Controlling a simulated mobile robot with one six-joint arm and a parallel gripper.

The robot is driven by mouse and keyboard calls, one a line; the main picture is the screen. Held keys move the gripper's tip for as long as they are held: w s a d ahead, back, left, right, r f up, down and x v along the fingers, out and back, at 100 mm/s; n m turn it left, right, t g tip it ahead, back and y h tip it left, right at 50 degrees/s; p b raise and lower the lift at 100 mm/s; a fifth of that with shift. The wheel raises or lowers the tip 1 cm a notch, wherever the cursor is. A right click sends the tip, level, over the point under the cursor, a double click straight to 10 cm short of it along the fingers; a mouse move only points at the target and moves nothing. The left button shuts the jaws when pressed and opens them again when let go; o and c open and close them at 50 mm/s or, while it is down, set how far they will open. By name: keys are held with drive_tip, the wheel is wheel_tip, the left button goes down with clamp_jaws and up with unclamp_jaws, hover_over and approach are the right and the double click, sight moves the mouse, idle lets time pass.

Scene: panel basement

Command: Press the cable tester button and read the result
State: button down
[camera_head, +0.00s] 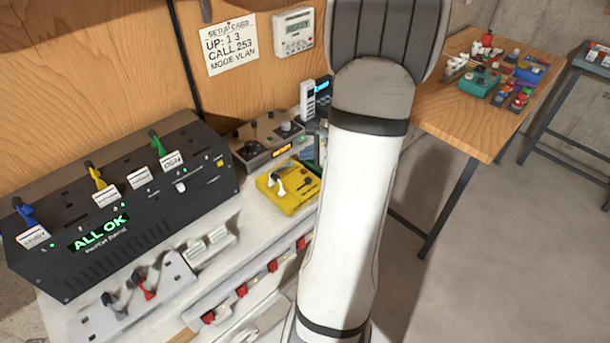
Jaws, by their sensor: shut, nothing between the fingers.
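A yellow box (290,193) with a white part and dark details on top sits on the light bench, just left of my arm. It may be the cable tester, but I cannot read a label on it. A black panel unit (140,215) at the left shows "ALL OK" in green on its display. Blue, yellow and green plugs with white tags stand along its top. My arm crosses the middle of the view and covers part of the bench. My gripper cannot be made out; it seems hidden behind the arm.
A grey console (268,138) with an orange display stands behind the yellow box. A setup card (228,45) and a white wall unit (294,32) hang on the wood wall. A wooden table (450,125) with coloured parts is at right. Floor between is clear.

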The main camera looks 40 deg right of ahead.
sight(298, 169)
drive_tip(key=shift+f+b, duration=1.05)
drive_tip(key=shift+f, duration=0.3)
drive_tip(key=shift+f, duration=0.1)
idle(0.9)
drive_tip(key=shift+f+b, duration=0.35)
drive_tip(key=shift+b, duration=0.3)
drive_tip(key=shift+f+b, duration=0.35)
drive_tip(key=shift+b, duration=0.1)
idle(0.4)
drive_tip(key=shift+r, duration=0.1)
drive_tip(key=shift+r+p, duration=0.5)
drive_tip(key=shift+r, duration=0.2)
wheel_tip(298, 169, up, 5)
drive_tip(key=p, duration=0.3)
drive_tip(key=shift+p, duration=0.3)
